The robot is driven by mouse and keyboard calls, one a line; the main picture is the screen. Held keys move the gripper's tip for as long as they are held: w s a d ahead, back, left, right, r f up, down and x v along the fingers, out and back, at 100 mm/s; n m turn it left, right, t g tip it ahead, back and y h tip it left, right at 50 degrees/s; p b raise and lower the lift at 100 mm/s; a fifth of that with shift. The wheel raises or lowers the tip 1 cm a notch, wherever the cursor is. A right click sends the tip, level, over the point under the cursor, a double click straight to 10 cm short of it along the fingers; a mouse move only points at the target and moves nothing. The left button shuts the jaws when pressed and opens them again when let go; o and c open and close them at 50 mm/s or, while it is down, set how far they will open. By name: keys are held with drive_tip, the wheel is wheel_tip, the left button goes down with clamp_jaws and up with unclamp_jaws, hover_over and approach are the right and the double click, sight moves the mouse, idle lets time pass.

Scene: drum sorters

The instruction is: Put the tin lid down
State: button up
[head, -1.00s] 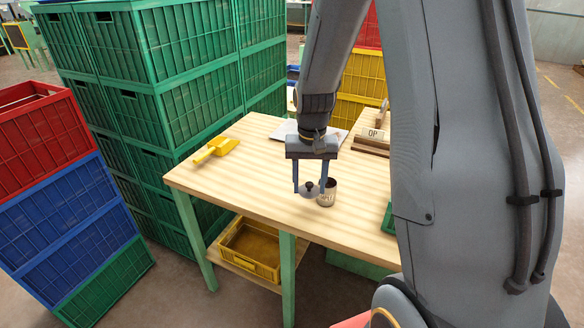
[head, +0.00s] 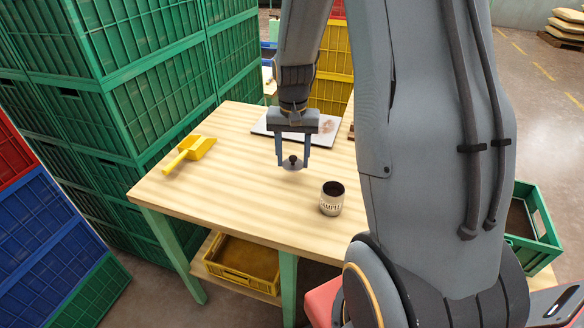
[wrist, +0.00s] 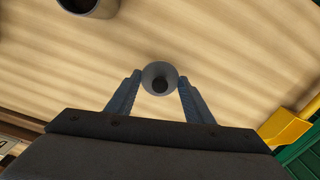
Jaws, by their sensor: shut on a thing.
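The tin lid (head: 293,165) is a small grey disc with a dark knob. My gripper (head: 293,161) is shut on it and holds it over the wooden table (head: 240,200). In the wrist view the lid (wrist: 160,70) sits between the two fingertips (wrist: 160,80). I cannot tell whether the lid touches the table. The open tin (head: 332,204), with a printed label, stands upright to the right of and nearer than the lid, apart from it. The tin's rim also shows at the top left of the wrist view (wrist: 90,7).
A flat board (head: 266,125) lies behind my gripper. Green crates (head: 135,80) are stacked beyond the left edge. A yellow tray (head: 240,265) sits on the lower shelf. The table's left front is clear.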

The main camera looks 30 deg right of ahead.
sight(293, 165)
drive_tip(key=shift+f+p, duration=0.3)
drive_tip(key=shift+f, duration=1.85)
drive_tip(key=shift+f, duration=0.15)
drive_tip(key=o, duration=1)
wheel_tip(293, 165, up, 12)
drive_tip(key=shift+b, duration=1.05)
drive_tip(key=s+a+f+n, duration=0.1)
drive_tip(key=s+a+n, duration=0.1)
drive_tip(key=s, duration=0.3)
drive_tip(key=s+a+n, duration=0.2)
drive_tip(key=s+a, duration=0.3)
drive_tip(key=s+a+f+n, duration=0.1)
drive_tip(key=s+a+n, duration=0.1)
drive_tip(key=s, duration=0.3)
drive_tip(key=shift+a+f+n+t, duration=0.3)
drive_tip(key=shift+a, duration=0.5)
